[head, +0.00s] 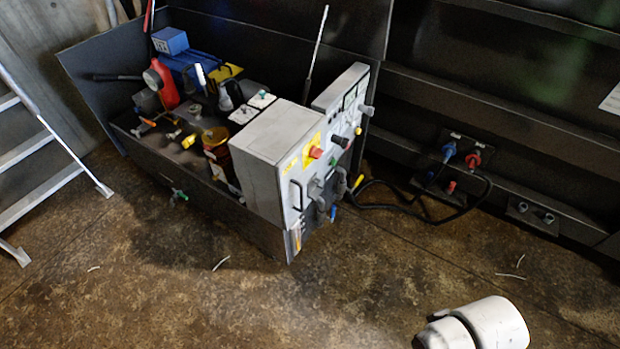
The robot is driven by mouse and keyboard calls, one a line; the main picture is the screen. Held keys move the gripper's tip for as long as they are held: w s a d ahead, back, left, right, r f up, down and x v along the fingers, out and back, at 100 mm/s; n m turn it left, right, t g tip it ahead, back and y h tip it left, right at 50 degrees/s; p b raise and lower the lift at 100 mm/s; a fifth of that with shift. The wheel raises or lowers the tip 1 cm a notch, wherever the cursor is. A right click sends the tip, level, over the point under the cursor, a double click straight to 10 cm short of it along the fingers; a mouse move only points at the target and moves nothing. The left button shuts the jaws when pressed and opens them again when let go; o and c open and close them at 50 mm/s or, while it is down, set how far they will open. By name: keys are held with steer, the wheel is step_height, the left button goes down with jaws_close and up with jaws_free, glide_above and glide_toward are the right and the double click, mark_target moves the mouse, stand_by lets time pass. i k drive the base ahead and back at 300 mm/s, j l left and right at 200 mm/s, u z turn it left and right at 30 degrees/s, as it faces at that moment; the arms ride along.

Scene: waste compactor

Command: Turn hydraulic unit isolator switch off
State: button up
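The hydraulic unit (190,170) is a dark open-topped tub holding motor and valve parts, with a light grey control cabinet (262,165) at its right end. A red knob on a yellow plate (313,144) sits near the top of the cabinet's front face. Grey handles and connectors (318,192) are below it. A second grey panel (345,110) behind carries more knobs. I cannot tell for certain which control is the isolator switch, or its position. My gripper is not in view; only a white rounded part of my arm shows at the bottom right, well apart from the cabinet.
Black hoses run from the cabinet to blue and red couplings (460,157) on the dark wall at right. A metal ladder (40,170) stands at the left. The brown floor (200,290) in front is clear except for thin pale scraps.

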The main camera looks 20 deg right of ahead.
mark_target(315, 152)
steer(key=i+l+z, duration=0.2)
steer(key=i+z, duration=0.7)
steer(key=k+l, duration=0.05)
